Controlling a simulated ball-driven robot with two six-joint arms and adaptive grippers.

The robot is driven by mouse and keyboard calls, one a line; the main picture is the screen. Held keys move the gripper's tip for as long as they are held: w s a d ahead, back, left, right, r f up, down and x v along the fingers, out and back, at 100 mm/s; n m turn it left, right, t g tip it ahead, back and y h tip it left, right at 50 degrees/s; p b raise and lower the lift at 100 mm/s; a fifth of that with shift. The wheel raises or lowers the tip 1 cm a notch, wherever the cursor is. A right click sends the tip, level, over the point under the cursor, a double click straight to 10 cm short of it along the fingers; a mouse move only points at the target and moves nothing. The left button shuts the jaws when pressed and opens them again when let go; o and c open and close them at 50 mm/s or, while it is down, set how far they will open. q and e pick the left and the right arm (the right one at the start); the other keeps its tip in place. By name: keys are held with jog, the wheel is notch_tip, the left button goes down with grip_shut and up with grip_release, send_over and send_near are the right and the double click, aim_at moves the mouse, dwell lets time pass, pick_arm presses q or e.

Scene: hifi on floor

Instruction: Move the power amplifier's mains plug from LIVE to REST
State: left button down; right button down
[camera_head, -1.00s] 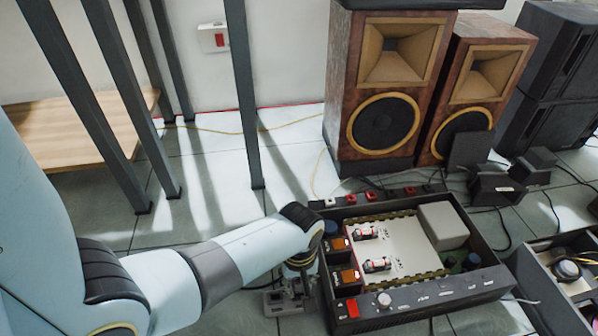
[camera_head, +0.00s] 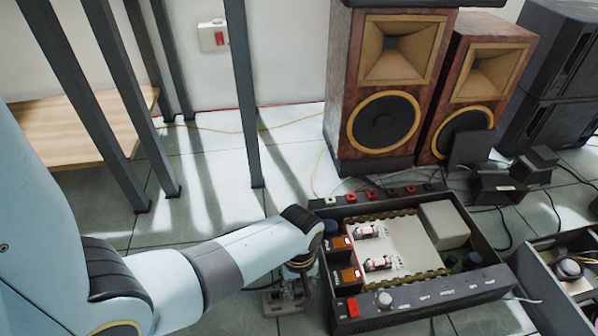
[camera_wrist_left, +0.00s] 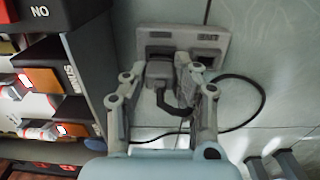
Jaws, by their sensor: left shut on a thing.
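A pale grey double socket block (camera_wrist_left: 218,42) lies on the floor, with a small label at each of its two positions; the lettering is too blurred to read. The dark grey mains plug (camera_wrist_left: 160,73) is at the left position in the wrist view; whether it is fully seated I cannot tell. Its black cable (camera_wrist_left: 262,92) loops right. My left gripper (camera_wrist_left: 160,82) has its fingers on either side of the plug, shut on it. In the head view the block (camera_head: 284,303) is partly hidden below my left gripper (camera_head: 300,275). My right gripper is not in view.
The open power amplifier (camera_head: 400,305) stands just right of the block, its wall (camera_wrist_left: 85,60) close to my gripper. Speakers (camera_head: 385,90) stand behind. Black rack legs (camera_head: 243,100) rise at left. Another open unit (camera_head: 560,310) lies right. Floor left of the block is clear.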

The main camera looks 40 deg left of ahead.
pick_arm(q)
jog(key=shift+f, duration=0.35)
dwell(0.3)
dwell(0.4)
jog(key=c, duration=0.9)
grip_release()
jog(key=shift+c, duration=0.2)
